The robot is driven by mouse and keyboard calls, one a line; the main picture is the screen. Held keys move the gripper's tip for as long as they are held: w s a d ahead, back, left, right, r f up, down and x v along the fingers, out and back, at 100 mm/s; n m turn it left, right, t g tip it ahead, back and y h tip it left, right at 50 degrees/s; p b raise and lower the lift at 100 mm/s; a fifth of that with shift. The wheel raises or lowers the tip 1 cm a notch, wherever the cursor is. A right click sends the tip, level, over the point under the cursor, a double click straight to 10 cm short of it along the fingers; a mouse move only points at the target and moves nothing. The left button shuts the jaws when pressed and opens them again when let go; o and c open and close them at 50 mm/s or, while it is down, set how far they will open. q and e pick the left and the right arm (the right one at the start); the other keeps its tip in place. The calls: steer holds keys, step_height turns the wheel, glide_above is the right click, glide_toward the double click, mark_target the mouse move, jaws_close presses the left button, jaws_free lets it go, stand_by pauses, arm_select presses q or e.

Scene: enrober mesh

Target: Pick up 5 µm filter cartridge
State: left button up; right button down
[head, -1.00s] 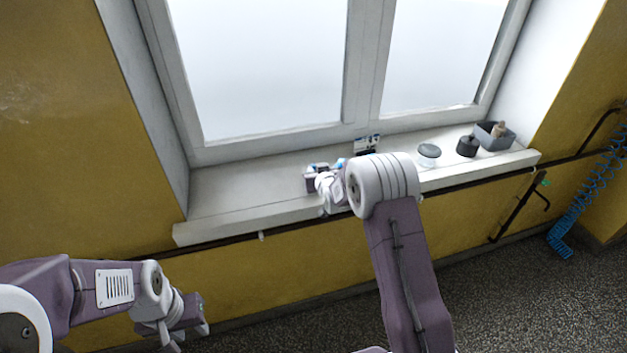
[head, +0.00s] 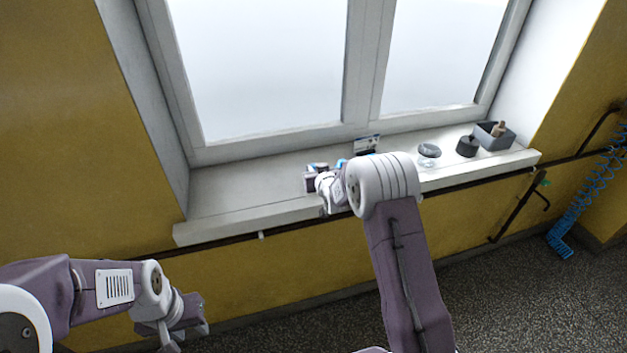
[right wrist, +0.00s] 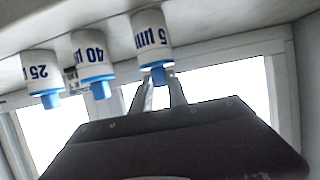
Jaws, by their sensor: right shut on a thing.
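The 5 µm filter cartridge (right wrist: 151,38) is a white cylinder with a blue end, labelled "5 µm", in the right wrist view, which looks upside down. My right gripper (right wrist: 158,84) is shut on its blue end. I cannot tell whether the cartridge touches the sill. A cartridge labelled "40 µ" (right wrist: 92,55) and one labelled "25" (right wrist: 42,66) are beside it. In the head view my right gripper is over the window sill (head: 235,192), its fingers and the cartridges mostly hidden by my arm. My left gripper (head: 204,325) hangs low at the left, empty-looking, jaws unclear.
Right along the sill are a grey-lidded clear jar (head: 428,151), a dark round container (head: 467,147) and a grey bin (head: 494,137) with something tan in it. A small printed card (head: 367,144) stands by the window frame. The left part of the sill is clear.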

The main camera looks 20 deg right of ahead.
stand_by(0.4)
step_height(320, 180, up, 28)
steer(key=p, duration=0.9)
steer(key=shift+p, duration=0.3)
